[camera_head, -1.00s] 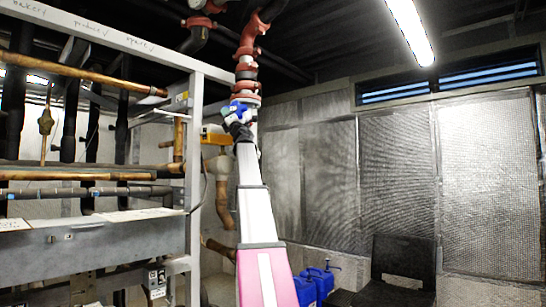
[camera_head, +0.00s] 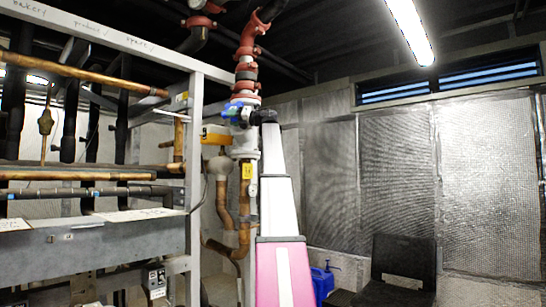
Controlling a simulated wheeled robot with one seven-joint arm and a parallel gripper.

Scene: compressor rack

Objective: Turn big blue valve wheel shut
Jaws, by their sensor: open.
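The blue valve wheel (camera_head: 232,111) is on the vertical pipe just below the red flanged couplings, right of the rack's upright. It looks small here and is partly hidden by the end of my arm. My gripper (camera_head: 246,116) is at the top of my raised arm, at the wheel's right side and at about its height. It is dark and small at this distance. I cannot tell whether its fingers touch the wheel's rim. Its jaws are open.
A grey steel rack (camera_head: 197,150) with copper pipes stands on the left, close to the valve. A yellow lever or bracket (camera_head: 216,135) juts out just below the wheel. A black chair (camera_head: 402,268) and a blue jug (camera_head: 322,281) stand at the lower right.

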